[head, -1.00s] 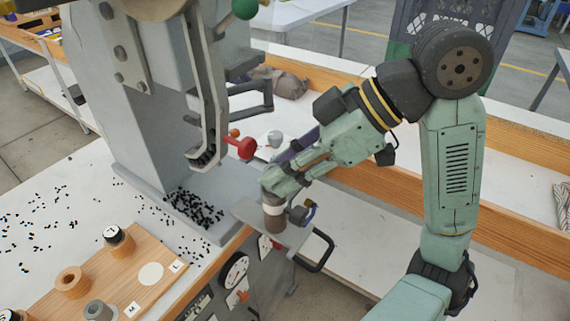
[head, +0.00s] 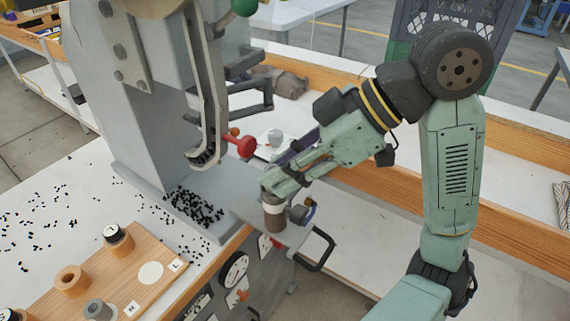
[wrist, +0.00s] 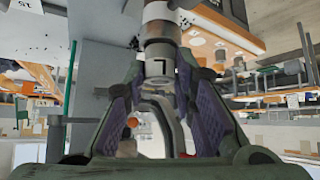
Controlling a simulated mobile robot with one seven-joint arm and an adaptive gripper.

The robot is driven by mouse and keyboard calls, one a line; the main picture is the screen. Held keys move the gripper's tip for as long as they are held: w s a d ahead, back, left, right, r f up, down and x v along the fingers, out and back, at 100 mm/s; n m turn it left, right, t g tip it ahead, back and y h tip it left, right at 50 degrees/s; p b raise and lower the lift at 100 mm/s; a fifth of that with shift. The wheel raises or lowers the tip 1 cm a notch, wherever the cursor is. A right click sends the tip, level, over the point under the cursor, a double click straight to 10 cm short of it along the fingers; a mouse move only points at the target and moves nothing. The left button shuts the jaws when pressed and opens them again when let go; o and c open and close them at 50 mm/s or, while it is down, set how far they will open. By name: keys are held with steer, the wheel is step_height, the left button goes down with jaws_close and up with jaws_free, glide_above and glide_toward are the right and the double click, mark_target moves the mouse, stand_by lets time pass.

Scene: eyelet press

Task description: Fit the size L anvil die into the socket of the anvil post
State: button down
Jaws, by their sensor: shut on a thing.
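The grey size L anvil die (wrist: 160,80), with an L-shaped mark on its side, is between the fingers of my gripper (wrist: 160,92) in the wrist view. My gripper is shut on it. The anvil post (wrist: 162,28), a brownish cylinder with a white band, lies directly beyond the die and in line with it. In the head view my gripper (head: 276,184) is right above the post (head: 273,219).
The grey press (head: 150,120) rises left of the post, with a red knob (head: 246,146) close to my gripper.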

steer(key=shift+f, duration=0.25)
steer(key=shift+r, duration=0.15)
steer(key=shift+r+p, duration=0.55)
steer(key=shift+r, duration=0.15)
steer(key=shift+f+b, duration=0.6)
steer(key=shift+f, duration=0.3)
stand_by(2.8)
steer(key=shift+r, duration=0.2)
steer(key=shift+r+p, duration=0.65)
steer(key=shift+p, duration=0.05)
steer(key=shift+f+b, duration=0.3)
steer(key=shift+f, duration=0.15)
stand_by(1.8)
